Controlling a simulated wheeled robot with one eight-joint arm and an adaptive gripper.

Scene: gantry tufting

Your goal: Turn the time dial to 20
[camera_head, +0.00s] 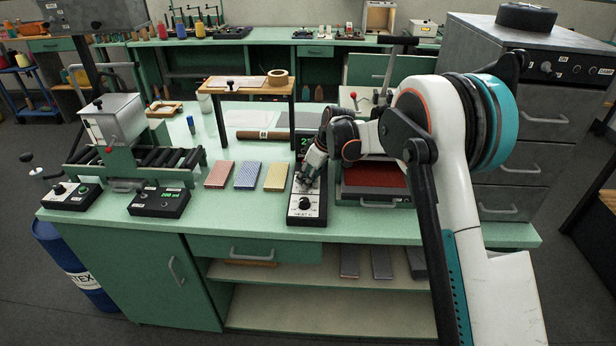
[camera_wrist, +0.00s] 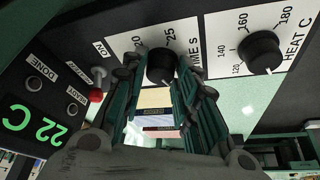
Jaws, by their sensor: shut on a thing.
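The time dial (camera_wrist: 161,66) is a black round knob on a white plate marked "TIME s", with 20 and 25 readable beside it in the wrist view. My gripper (camera_wrist: 160,75) has its two fingers around the knob, shut on its sides. The fingers cover the rest of the scale, and I cannot tell which number the knob points to. In the head view my gripper (camera_head: 310,172) reaches down onto the control box (camera_head: 306,217), hiding the time dial there.
The heat dial (camera_wrist: 261,51) sits close beside the time dial. A red-tipped switch (camera_wrist: 96,95), DONE and READY lamps and a green display (camera_wrist: 32,124) reading 22 C are also near. A red-bedded press (camera_head: 375,178) stands right of the box; colored samples (camera_head: 247,175) lie left.

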